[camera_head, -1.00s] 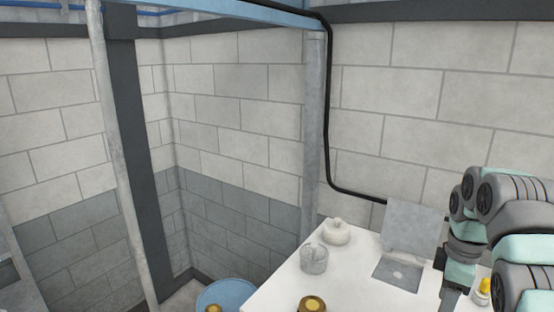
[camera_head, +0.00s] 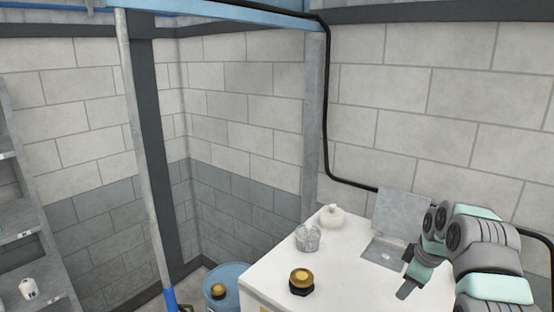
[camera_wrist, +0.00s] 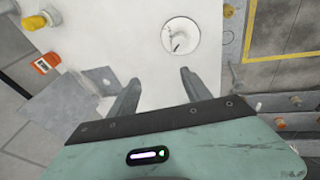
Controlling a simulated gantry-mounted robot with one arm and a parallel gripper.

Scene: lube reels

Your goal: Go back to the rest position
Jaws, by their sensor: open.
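My gripper (camera_head: 407,288) hangs at the right in the head view, over the right part of the white cabinet top (camera_head: 268,268). In the wrist view the two fingers of my gripper (camera_wrist: 158,74) stand wide apart with nothing between them. Below and beyond them lies the white top, with a round white piece (camera_wrist: 181,36) ahead of the right finger. A grey metal plate (camera_wrist: 88,88) lies left of the left finger.
The cabinet top carries a white pot (camera_head: 331,216), a clear glass (camera_head: 307,238) and a brass-capped fitting (camera_head: 301,282). A raised metal flap (camera_head: 399,213) stands near my arm. A blue drum (camera_head: 230,274) stands left of the cabinet, and shelves (camera_head: 28,234) at far left.

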